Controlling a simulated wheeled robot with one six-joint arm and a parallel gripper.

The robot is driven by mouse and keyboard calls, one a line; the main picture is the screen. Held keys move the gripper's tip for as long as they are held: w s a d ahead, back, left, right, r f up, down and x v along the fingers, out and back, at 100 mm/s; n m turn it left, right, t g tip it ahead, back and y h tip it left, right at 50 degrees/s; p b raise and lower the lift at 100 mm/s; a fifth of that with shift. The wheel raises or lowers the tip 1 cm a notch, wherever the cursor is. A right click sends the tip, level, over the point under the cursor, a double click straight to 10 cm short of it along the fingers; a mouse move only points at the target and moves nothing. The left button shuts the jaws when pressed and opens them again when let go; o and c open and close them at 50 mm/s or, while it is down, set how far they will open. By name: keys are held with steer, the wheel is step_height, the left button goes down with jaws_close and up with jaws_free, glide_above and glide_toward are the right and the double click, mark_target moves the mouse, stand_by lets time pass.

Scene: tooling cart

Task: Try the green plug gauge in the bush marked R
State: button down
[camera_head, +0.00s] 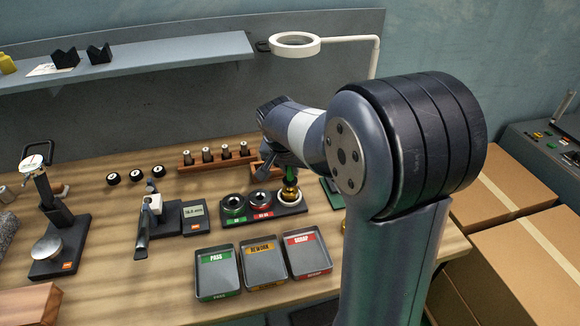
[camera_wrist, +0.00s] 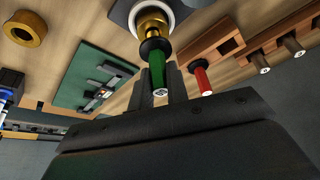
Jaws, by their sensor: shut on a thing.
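The green plug gauge shows as a green handle (camera_wrist: 157,78) with a black collar in the wrist view, between the fingers of my gripper (camera_wrist: 173,82). In the head view a bit of its green handle (camera_head: 291,173) shows below my gripper (camera_head: 284,163). My gripper is shut on it. The collar is at a brass piece (camera_wrist: 153,24), which stands over a white ring at the right end of the black tray (camera_head: 286,211). I cannot tell how far any tip is inside. I cannot read an R mark.
A red-handled gauge (camera_wrist: 202,80) stands by a wooden rack (camera_head: 215,161). A loose brass ring (camera_wrist: 25,28) and a green board (camera_wrist: 92,82) lie nearby. Pass (camera_head: 217,286), rework (camera_head: 264,275) and scrap (camera_head: 308,268) trays are in front. A lamp (camera_head: 295,45) stands behind.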

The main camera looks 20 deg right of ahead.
steer(key=shift+s+f+b, duration=0.15)
steer(key=shift+f+b, duration=0.25)
steer(key=shift+f, duration=0.2)
stand_by(2.1)
steer(key=shift+r+p, duration=0.4)
steer(key=shift+r, duration=0.5)
stand_by(0.4)
steer(key=shift+s+f+b, duration=0.1)
steer(key=shift+f+b, duration=0.55)
steer(key=shift+f, duration=0.2)
stand_by(2.6)
steer(key=shift+r, duration=0.45)
